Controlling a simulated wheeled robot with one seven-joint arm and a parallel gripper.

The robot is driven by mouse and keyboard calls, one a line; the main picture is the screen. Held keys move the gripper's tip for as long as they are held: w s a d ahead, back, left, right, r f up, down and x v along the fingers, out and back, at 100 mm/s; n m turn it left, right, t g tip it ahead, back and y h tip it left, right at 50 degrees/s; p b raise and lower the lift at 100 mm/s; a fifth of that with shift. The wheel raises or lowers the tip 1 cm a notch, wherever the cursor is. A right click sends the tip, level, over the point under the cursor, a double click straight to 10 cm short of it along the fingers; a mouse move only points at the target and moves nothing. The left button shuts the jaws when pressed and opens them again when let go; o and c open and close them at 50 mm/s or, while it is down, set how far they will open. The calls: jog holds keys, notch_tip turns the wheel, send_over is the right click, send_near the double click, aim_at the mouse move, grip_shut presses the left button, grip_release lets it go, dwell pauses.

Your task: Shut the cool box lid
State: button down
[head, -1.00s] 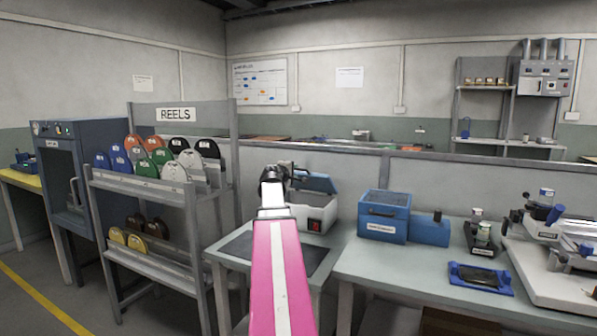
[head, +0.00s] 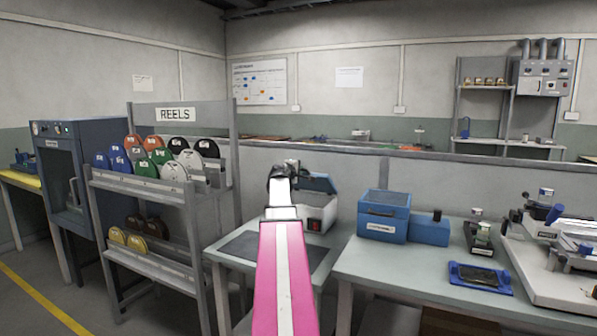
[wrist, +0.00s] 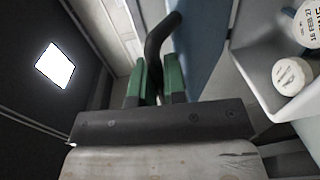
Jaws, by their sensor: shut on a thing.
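The cool box (head: 322,214) is a pale grey-white box on the left part of the bench, with a red patch on its front. Its blue lid (head: 319,184) stands tilted open above it, partly hidden by my arm. In the wrist view, my gripper (wrist: 155,82) has its green-padded fingers shut on a black curved bar, seemingly the lid's handle (wrist: 158,42). A blue surface, likely the lid (wrist: 202,42), lies just right of the fingers. White round-topped containers (wrist: 291,75) show inside the pale box at right. In the head view my fingertips are hidden behind my arm.
A dark mat (head: 250,246) lies on the bench left of the cool box. A blue box (head: 384,218) and a smaller blue block (head: 430,230) stand to its right. The reel rack (head: 190,205) stands at left.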

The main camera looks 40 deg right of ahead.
jog(key=s+a+f, duration=0.1)
jog(key=a+f, duration=0.1)
jog(key=f, duration=0.5)
jog(key=s+a+f, duration=0.1)
jog(key=a+f, duration=0.2)
jog(key=f, duration=0.5)
jog(key=shift+s, duration=0.35)
jog(key=shift+a+f, duration=0.1)
jog(key=shift+f, duration=0.05)
jog(key=c, duration=1.2)
grip_release()
jog(key=v, duration=1)
jog(key=shift+s+a, duration=0.15)
jog(key=shift+a, duration=0.15)
